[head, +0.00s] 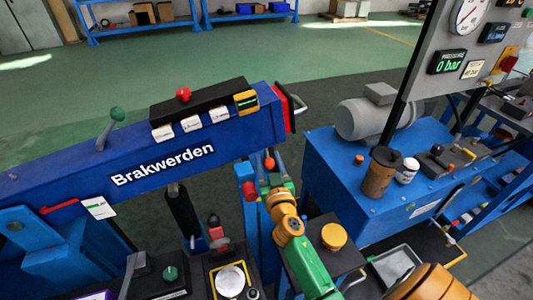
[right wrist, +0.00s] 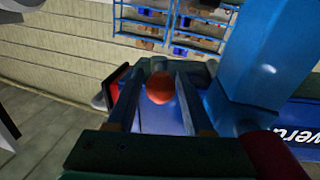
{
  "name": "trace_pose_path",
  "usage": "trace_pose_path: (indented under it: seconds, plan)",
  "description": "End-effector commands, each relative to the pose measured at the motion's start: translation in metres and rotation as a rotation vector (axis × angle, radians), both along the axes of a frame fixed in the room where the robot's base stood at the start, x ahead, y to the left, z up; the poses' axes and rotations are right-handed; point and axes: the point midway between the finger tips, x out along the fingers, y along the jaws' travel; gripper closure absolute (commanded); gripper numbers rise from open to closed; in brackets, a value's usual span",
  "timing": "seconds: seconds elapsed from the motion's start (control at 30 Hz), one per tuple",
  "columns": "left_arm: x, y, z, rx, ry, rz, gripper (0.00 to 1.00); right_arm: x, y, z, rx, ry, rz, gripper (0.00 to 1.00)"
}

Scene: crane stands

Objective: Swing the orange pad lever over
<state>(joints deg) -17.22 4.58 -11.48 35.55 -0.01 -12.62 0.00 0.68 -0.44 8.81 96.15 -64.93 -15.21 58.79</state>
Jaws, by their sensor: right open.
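The orange lever knob (head: 268,162) is a small ball beside the front end of the blue crane beam. In the right wrist view, the knob (right wrist: 160,88) shows between the two fingers of my open right gripper (right wrist: 153,85). I cannot tell whether a finger touches it. In the head view, my yellow and green right arm reaches up to it, and the right gripper (head: 268,180) is mostly hidden by the wrist. The lever's shaft and pad are mostly hidden. My left gripper is not in view.
The blue beam (head: 60,180) marked Brakwerden carries a green-knobbed lever (head: 116,113) and a black box with a red button (head: 183,94). A blue bench (head: 335,180) with a grey motor (head: 375,120) stands at right. A yellow knob (head: 334,235) sits close to my right arm.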

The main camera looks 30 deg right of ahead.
Motion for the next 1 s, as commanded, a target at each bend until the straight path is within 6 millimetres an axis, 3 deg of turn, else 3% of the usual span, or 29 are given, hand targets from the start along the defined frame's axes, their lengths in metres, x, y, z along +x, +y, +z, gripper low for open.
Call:
trace_pose_path:
  seconds: [0.13, 0.4, 0.6, 1.0]
  plan:
    - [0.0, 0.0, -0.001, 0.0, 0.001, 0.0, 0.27, 0.017, -0.007, 0.0, 0.0, 0.0, 0.0, 0.48]
    - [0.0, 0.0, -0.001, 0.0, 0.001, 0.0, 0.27, 0.02, -0.008, -0.001, 0.0, 0.001, 0.001, 0.51]
    - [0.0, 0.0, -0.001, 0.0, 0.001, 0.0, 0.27, 0.02, -0.008, -0.001, 0.0, 0.001, 0.001, 1.0]
    - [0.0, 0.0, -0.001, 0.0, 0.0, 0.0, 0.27, 0.02, -0.008, -0.001, 0.001, 0.001, 0.001, 1.0]
